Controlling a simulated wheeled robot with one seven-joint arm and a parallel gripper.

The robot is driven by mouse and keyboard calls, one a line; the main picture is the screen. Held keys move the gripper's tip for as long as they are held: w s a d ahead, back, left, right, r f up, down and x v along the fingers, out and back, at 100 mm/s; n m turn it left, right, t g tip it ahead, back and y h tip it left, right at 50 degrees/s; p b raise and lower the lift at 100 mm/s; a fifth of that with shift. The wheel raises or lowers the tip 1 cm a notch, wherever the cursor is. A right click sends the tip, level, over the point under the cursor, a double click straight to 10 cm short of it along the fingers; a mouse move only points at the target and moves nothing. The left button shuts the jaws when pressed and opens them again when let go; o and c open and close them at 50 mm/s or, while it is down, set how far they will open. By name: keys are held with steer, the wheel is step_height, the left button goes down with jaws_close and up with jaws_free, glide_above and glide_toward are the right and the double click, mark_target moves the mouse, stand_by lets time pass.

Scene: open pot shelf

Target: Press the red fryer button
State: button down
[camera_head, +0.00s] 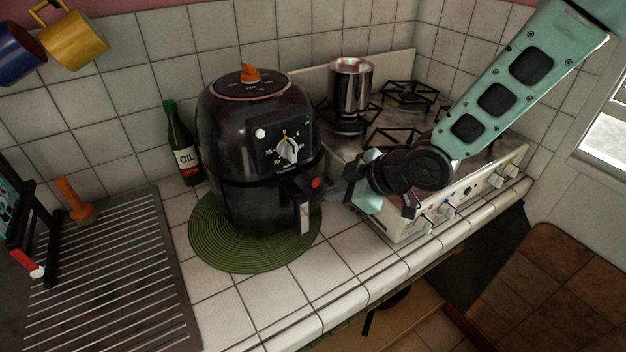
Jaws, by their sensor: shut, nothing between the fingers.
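The black air fryer (240,135) stands upright on a round green woven mat (215,245) on the tiled counter. Its red button (315,182) shows as a small round spot at the right of the front, just above the drawer handle (304,213). My gripper (335,191) is shut and empty. It reaches in from the right, with its tip close to the right side of the red button. I cannot tell from this view whether it touches the fryer.
A stove (468,195) with knobs and a steel pot (350,88) is behind and right of the fryer. An oil bottle (181,145) stands left of it. A ridged drainer (110,285) covers the left counter. The front counter is clear.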

steer(key=shift+s+d, duration=0.8)
steer(key=shift+s, duration=0.1)
steer(key=s+d+r+m+g+h, duration=0.1)
steer(key=s+d+r+m+h, duration=0.1)
steer(key=s, duration=0.5)
steer(key=s+d+r+m+g+h, duration=0.2)
steer(key=s+d+r+m+h, duration=0.1)
steer(key=s, duration=0.5)
steer(key=s+d+r+m+g+h, duration=0.1)
steer(key=s+d+r+m+h, duration=0.1)
steer(key=s, duration=0.6)
steer(key=d+r+m, duration=0.1)
steer(key=d+r, duration=0.1)
steer(key=d, duration=0.1)
steer(key=shift+r+g+h, duration=0.15)
steer(key=shift+g+h, duration=0.15)
steer(key=shift+w+d, duration=0.1)
